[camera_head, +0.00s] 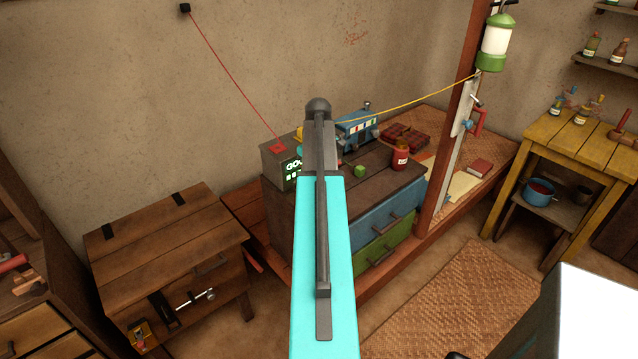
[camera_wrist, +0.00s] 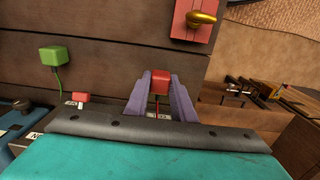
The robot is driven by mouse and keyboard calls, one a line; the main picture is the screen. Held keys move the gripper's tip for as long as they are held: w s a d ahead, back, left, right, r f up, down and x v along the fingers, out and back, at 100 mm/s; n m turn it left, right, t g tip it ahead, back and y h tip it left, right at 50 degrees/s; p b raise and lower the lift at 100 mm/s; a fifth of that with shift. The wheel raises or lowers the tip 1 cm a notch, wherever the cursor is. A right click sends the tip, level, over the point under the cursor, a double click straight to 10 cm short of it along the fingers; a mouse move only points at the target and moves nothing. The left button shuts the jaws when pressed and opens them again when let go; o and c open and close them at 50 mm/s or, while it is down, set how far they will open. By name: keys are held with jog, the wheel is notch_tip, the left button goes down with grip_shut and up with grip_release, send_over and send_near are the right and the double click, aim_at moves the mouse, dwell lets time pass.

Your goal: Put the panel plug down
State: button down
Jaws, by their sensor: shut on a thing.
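In the wrist view my gripper (camera_wrist: 161,90) has two purple fingers. They are shut on a small red block-shaped plug (camera_wrist: 160,82), which I take to be the panel plug. In the head view my turquoise arm hides the gripper and the plug. A green cube (camera_wrist: 53,56) with a cord stands left of the gripper in the wrist view; a green cube (camera_head: 359,171) also shows on the dark chest (camera_head: 385,178) in the head view.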

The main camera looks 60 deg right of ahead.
jog(key=shift+f, duration=1)
jog(key=shift+f, duration=0.65)
jog(key=c, duration=1.5)
grip_release()
jog(key=shift+r, duration=0.15)
jog(key=shift+r+p, duration=0.35)
jog(key=shift+r, duration=0.25)
jog(key=shift+r+b, duration=1.35)
jog(key=shift+r, duration=4.55)
